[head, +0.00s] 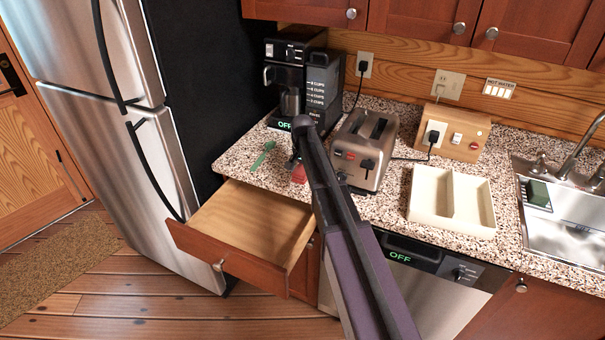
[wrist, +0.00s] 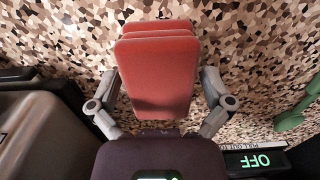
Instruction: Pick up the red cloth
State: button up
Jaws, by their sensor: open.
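The red cloth (head: 299,174) is a small folded stack on the speckled counter, between the coffee maker and the drawer. In the wrist view the red cloth (wrist: 158,70) fills the middle, with its folded layers showing at the far end. My gripper (wrist: 161,85) is open, with one finger on each side of the cloth. The fingers look very close to its edges; I cannot tell whether they touch it. In the head view my arm hides most of the gripper and part of the cloth's surroundings.
A green utensil (head: 263,155) lies left of the cloth. The coffee maker (head: 306,85) stands behind, the toaster (head: 365,148) to the right. A cream divided tray (head: 451,201) sits farther right. An empty wooden drawer (head: 245,222) is pulled open below the counter edge.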

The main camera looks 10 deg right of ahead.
aim_at(302, 168)
jog(key=c, duration=1.1)
jog(key=shift+c, duration=0.2)
jog(key=shift+r, duration=0.2)
notch_tip(302, 168, up, 4)
jog(key=p, duration=0.4)
jog(key=shift+f, duration=0.15)
jog(key=s+p, duration=0.1)
jog(key=s, duration=1.5)
jog(key=shift+r, duration=0.45)
